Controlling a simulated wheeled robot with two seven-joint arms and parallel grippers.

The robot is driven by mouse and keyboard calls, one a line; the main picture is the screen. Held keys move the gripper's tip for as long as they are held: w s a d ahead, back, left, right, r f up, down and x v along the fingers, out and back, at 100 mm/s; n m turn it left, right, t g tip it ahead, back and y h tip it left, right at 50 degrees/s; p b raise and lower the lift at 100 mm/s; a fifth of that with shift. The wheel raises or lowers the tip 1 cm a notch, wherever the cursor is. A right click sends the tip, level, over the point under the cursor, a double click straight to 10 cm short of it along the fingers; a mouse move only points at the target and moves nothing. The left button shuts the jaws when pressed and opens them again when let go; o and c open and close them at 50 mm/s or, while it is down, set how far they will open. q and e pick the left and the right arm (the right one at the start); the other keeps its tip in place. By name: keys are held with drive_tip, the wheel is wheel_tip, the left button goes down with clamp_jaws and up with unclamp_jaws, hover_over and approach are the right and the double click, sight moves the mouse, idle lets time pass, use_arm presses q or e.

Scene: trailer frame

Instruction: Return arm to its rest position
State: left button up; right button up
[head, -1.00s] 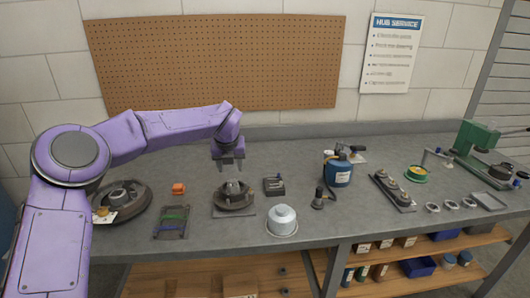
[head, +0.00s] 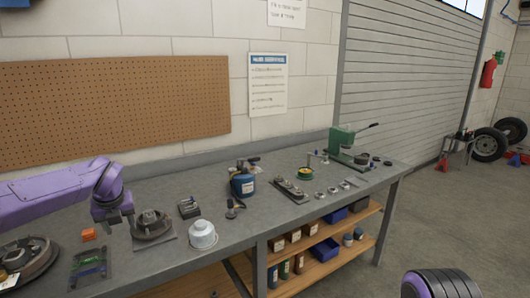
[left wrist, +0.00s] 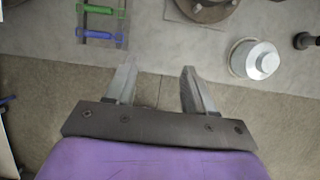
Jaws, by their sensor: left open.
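My purple left arm comes in from the left in the head view. Its gripper (head: 118,219) hangs above the bench, by the left edge of the hub on its square plate (head: 152,226). In the left wrist view the two fingers (left wrist: 156,85) stand apart with nothing between them. Beyond the fingertips there is the bench top, with the hub (left wrist: 205,8) at the top edge and a silver cylinder (left wrist: 262,62) to the right. A rack with a green and a blue tool (left wrist: 97,20) is at upper left. My right gripper is not seen.
A pegboard (head: 110,115) is on the wall. The floor at right is mostly open.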

use_arm(q)
drive_tip(key=s+d+f+m+t+y, duration=0.25)
drive_tip(key=s+f+m, duration=0.35)
drive_tip(key=f+m, duration=0.5)
drive_tip(key=s+d+f+m+t+y, duration=0.1)
drive_tip(key=s+d+f+m+y, duration=0.3)
drive_tip(key=f+m, duration=0.7)
drive_tip(key=s+d+f+m+g+h, duration=0.1)
drive_tip(key=s+f+m, duration=0.3)
drive_tip(key=s, duration=0.7)
drive_tip(key=s+d+f+m+g+h, duration=0.1)
drive_tip(key=s+f+m, duration=0.3)
drive_tip(key=s, duration=0.7)
drive_tip(key=s+d+f+m+g+h, duration=0.1)
drive_tip(key=s+f+m, duration=0.4)
drive_tip(key=s, duration=0.6)
drive_tip(key=shift+f+g+h, duration=0.55)
drive_tip(key=shift+f+h, duration=0.2)
drive_tip(key=shift+h, duration=0.5)
